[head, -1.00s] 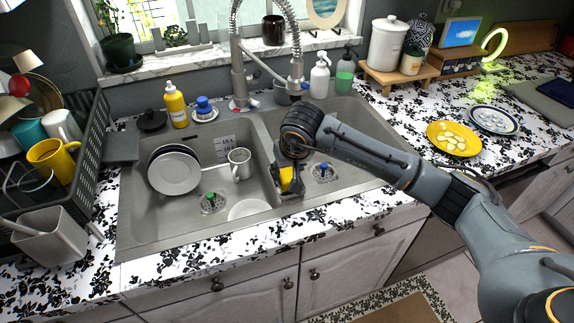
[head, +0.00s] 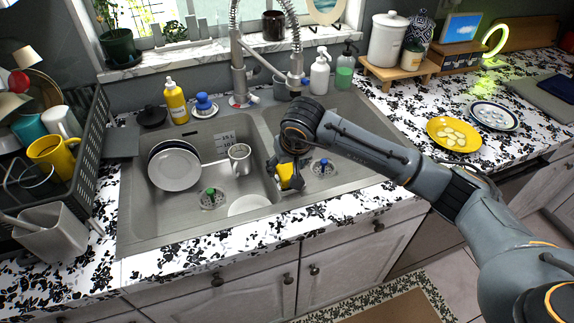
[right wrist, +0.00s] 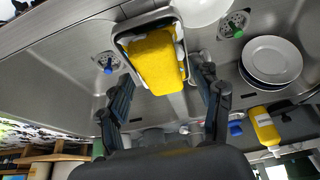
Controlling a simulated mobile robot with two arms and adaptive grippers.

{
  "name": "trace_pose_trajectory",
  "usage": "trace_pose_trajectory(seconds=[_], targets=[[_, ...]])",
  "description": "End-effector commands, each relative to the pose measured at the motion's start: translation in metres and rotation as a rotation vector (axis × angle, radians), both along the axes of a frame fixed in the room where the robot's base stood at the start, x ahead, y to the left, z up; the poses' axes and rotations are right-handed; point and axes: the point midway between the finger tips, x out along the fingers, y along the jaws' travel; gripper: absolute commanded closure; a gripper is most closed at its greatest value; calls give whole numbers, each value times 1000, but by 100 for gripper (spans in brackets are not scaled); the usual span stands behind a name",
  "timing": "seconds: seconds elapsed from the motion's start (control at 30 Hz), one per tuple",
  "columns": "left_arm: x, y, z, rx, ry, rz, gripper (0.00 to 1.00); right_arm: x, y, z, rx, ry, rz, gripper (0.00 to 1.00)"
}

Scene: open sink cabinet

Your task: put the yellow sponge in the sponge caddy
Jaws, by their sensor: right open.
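The yellow sponge (head: 286,178) is at the sink's divider, below my right gripper (head: 288,158). In the right wrist view, the sponge (right wrist: 158,62) lies within the rim of a grey, dark-edged holder that looks like the sponge caddy (right wrist: 122,40). The sponge's end extends toward me from that rim. My right gripper (right wrist: 167,95) is open, with its fingers spread apart and clear of the sponge on both sides. In the head view, the arm and gripper hide much of the caddy. My left gripper is not in view.
The faucet (head: 240,78) stands behind the divider. A yellow bottle (head: 175,102) and soap dispensers (head: 320,72) line the back. The right basin is mostly clear.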

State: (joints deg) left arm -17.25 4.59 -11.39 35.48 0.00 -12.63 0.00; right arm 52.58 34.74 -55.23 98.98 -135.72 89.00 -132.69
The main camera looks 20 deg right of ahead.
Motion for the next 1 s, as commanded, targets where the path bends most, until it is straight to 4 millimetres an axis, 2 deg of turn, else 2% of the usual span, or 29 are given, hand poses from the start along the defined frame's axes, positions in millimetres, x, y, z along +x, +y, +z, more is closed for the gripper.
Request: trace_pose_trajectory(seconds=[0.2, 0.5, 0.7, 1.0], targets=[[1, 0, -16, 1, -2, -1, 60, -15, -1, 39, -1, -11, 3, 35], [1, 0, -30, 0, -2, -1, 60, -38, -2, 93, 0, -8, 1, 35], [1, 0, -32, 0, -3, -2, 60, -44, -2, 107, 0, -4, 0, 35], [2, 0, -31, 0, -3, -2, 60, -44, -2, 108, 0, -3, 0, 35]])
